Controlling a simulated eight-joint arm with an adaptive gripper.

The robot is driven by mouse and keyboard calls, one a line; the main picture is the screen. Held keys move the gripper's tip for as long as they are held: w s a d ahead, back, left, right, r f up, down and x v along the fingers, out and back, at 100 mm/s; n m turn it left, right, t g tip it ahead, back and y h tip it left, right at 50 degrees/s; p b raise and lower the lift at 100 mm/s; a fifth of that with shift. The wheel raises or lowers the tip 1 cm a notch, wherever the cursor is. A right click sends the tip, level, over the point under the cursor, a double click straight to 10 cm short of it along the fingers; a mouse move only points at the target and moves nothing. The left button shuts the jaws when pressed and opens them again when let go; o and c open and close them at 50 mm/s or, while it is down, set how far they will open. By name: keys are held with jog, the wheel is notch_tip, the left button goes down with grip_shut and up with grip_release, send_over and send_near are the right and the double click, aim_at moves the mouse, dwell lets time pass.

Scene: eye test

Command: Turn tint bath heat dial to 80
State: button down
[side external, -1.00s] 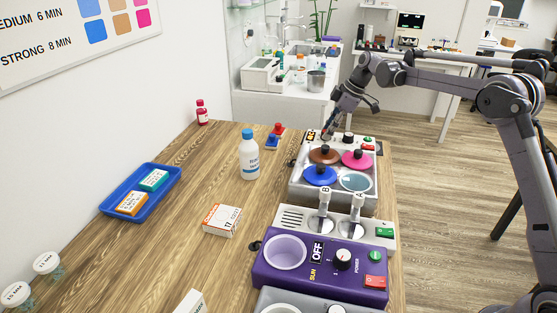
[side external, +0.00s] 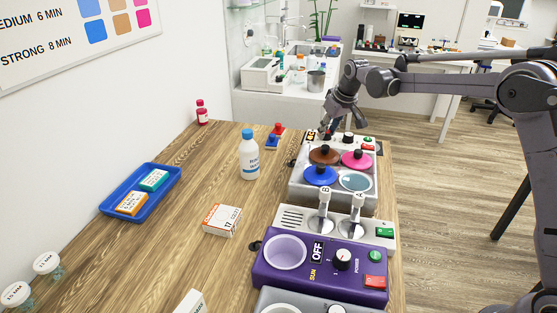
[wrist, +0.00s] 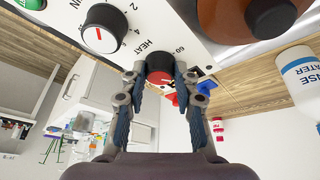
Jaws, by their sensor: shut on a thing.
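The tint bath (side external: 296,182) stands at the far right of the wooden table, with brown, pink and blue lids and one uncovered well of pale blue liquid. Its heat dial (wrist: 160,62) is in the wrist view, beside the printed word HEAT and the number 60. My gripper (wrist: 160,78) is shut on the dial, one finger on each side. The dial's exact setting is not clear. In the side view my gripper (side external: 328,128) is at the bath's back panel and mostly hides the dial there. The small yellow-on-black display there is too small to read.
A second, white dial (wrist: 100,30) with a red mark sits close by on the panel. The brown lid (side external: 324,155) stands near my gripper. A blue-capped bottle (side external: 249,160) and red and blue items (side external: 273,139) are to the left.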

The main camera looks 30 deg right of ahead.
jog(key=m, duration=0.2)
jog(key=m+h, duration=0.1)
jog(key=m, duration=0.1)
jog(key=m+g+h, duration=0.1)
jog(key=m, duration=0.1)
jog(key=shift+w+a, duration=0.1)
jog(key=shift+a, duration=0.15)
jog(key=m+g+h, duration=0.1)
jog(key=m, duration=0.2)
jog(key=m+g, duration=0.1)
jog(key=m, duration=0.3)
jog(key=shift+w+a+h, duration=0.1)
jog(key=shift+w+h, duration=0.05)
jog(key=shift+h, duration=0.25)
jog(key=shift+f, duration=0.1)
jog(key=c, duration=1)
grip_release()
jog(key=v, duration=1.2)
